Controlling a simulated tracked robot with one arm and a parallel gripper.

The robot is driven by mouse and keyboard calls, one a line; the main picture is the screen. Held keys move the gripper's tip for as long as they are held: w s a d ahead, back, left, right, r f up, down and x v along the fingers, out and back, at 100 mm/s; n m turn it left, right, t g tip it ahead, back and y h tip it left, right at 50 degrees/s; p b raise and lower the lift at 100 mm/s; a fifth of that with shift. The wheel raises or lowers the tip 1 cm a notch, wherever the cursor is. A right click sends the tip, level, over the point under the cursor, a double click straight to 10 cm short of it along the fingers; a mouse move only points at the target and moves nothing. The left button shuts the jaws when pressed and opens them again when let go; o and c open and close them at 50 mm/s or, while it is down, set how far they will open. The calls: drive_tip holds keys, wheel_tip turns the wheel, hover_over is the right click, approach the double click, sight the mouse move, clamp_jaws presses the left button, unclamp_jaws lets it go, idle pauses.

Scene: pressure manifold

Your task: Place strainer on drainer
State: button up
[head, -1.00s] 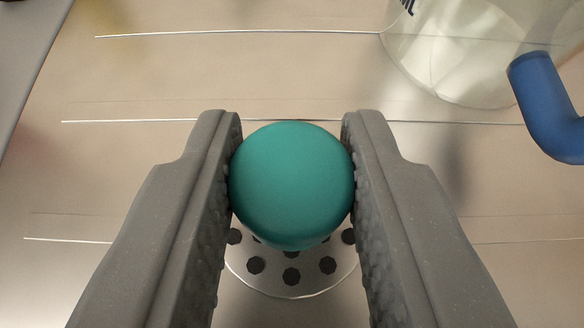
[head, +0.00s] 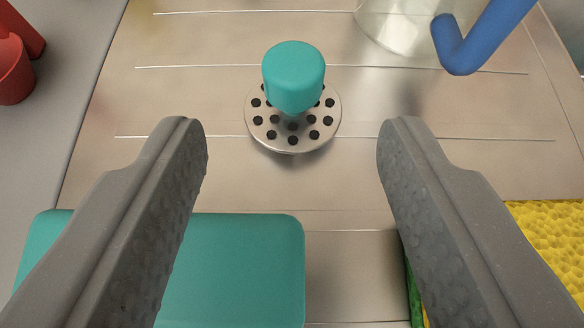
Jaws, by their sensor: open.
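The strainer is a round metal disc with dark holes (head: 292,142) and a teal knob (head: 293,78) on top. It stands upright on the ribbed metal drainer (head: 220,100), which fills the middle of the head view. My gripper (head: 292,135) is open and empty. Its two grey fingers are wide apart, one to each side and nearer the camera than the strainer, and touch nothing that I can see.
A clear container (head: 400,25) stands at the back right with a blue bent handle (head: 465,45) beside it. A teal block (head: 240,265) lies at the front left. A yellow sponge (head: 550,240) lies at the front right. A red object (head: 14,65) is at the far left.

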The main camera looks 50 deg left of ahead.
drive_tip(key=shift+v, duration=1.75)
drive_tip(key=w+d+r+m+t+h, duration=0.1)
drive_tip(key=w+d+r+t+h, duration=0.2)
drive_tip(key=r, duration=0.7)
drive_tip(key=w+d+r+m+t+h, duration=0.15)
drive_tip(key=w+d+r+t, duration=0.25)
drive_tip(key=r, duration=0.6)
drive_tip(key=s+d+r+m+t+h, duration=0.1)
drive_tip(key=s+d+r+m+h, duration=0.15)
drive_tip(key=r, duration=0.55)
drive_tip(key=s+d+r+m+t+h, duration=0.2)
drive_tip(key=d+r+h, duration=0.15)
drive_tip(key=r, duration=0.45)
drive_tip(key=s+a+r+m+g, duration=0.1)
drive_tip(key=s+r, duration=0.4)
drive_tip(key=s, duration=0.3)
drive_tip(key=s+a+r+m+g, duration=0.1)
drive_tip(key=s+a+r+m, duration=0.1)
drive_tip(key=s+r, duration=0.3)
drive_tip(key=s+y, duration=0.1)
drive_tip(key=s, duration=0.3)
drive_tip(key=shift+a+r, duration=0.2)
drive_tip(key=shift+r, duration=0.2)
